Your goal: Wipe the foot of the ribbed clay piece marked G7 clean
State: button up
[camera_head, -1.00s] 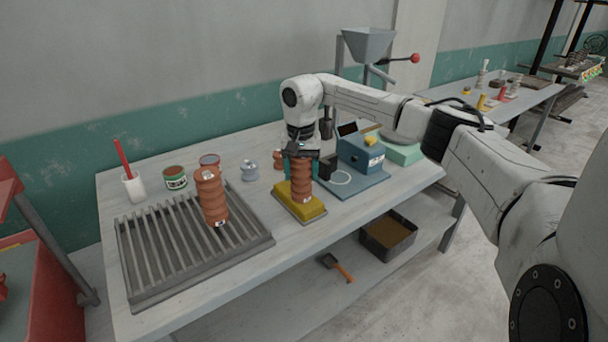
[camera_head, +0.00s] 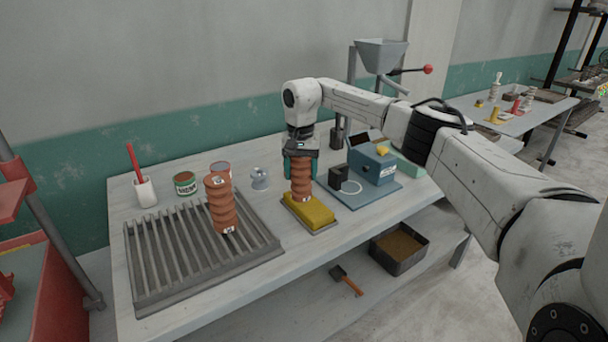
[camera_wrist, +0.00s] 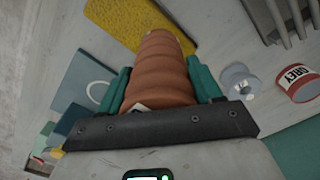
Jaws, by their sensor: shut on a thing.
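My gripper (camera_head: 300,168) is shut on a ribbed terracotta clay piece (camera_head: 301,183), its teal fingers on both sides of the upper part. The piece is upright over the back part of a yellow sponge (camera_head: 315,213) in a shallow tray. I cannot tell whether its foot touches the sponge. A small pale tag shows near its foot, too small to read. In the wrist view the held clay piece (camera_wrist: 158,65) points away from me, its far end overlapping the edge of the yellow sponge (camera_wrist: 130,18). A similar ribbed piece (camera_head: 221,205) stands on the slatted rack, also tagged unreadably.
The slatted grey rack (camera_head: 165,265) fills the table's left. A blue device (camera_head: 371,165) stands close right of my gripper on a blue mat.

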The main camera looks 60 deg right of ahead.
jog(key=shift+w+d, duration=0.15)
jog(key=shift+w, duration=0.15)
jog(key=shift+s, duration=0.1)
jog(key=shift+s+a+r+p, duration=0.1)
jog(key=shift+s+a+p, duration=0.45)
jog(key=shift+s, duration=0.3)
jog(key=shift+s+a+p, duration=0.45)
jog(key=shift+s+p, duration=0.15)
jog(key=shift+s, duration=0.2)
jog(key=shift+s+a+p, duration=0.4)
jog(key=shift+s+a, duration=0.15)
jog(key=shift+s, duration=0.3)
jog(key=shift+s+a+p, duration=0.35)
jog(key=shift+s+a, duration=0.2)
jog(key=shift+s, duration=0.25)
jog(key=shift+w, duration=0.1)
jog(key=shift+w+d+b, duration=0.55)
jog(key=shift+w+d, duration=0.15)
jog(key=shift+w, duration=0.4)
jog(key=shift+w+d+b, duration=0.55)
jog(key=shift+w+d, duration=0.2)
jog(key=shift+w, duration=0.35)
jog(key=shift+w+d+b, duration=0.55)
jog(key=shift+w+d, duration=0.15)
jog(key=shift+w, duration=0.4)
jog(key=shift+s, duration=0.1)
